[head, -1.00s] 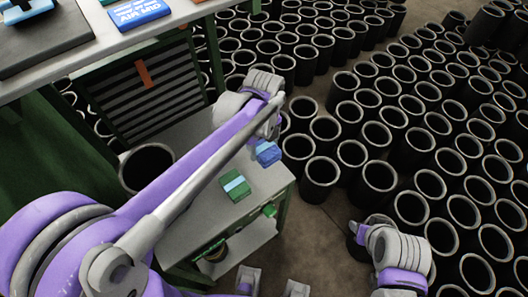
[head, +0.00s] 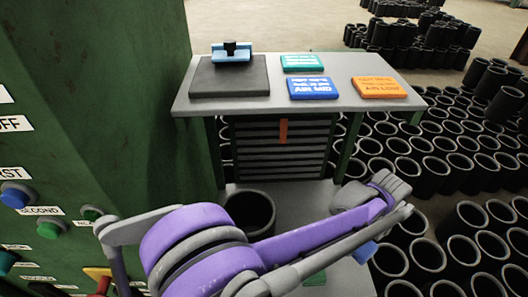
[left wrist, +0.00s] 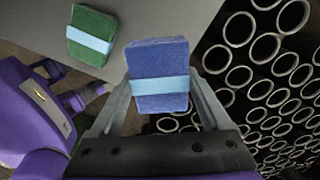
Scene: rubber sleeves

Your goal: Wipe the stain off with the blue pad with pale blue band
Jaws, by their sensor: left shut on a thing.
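The blue pad with a pale blue band (left wrist: 158,75) is between the fingers of my left gripper (left wrist: 160,92) in the left wrist view, and the gripper is shut on it. In the head view, a small part of the blue pad (head: 364,252) shows below my left arm, which hides most of the gripper. The pad is held over the grey lower surface near its right edge. I cannot make out a stain in either view. My right gripper is not in view.
A green pad (left wrist: 91,37) lies on the lower surface. A black bin (head: 250,212) stands behind my arm. The upper table (head: 330,107) holds a dark plate (head: 228,80), coloured signs and a light blue block. Black sleeves (head: 395,258) crowd the right. A green panel stands left.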

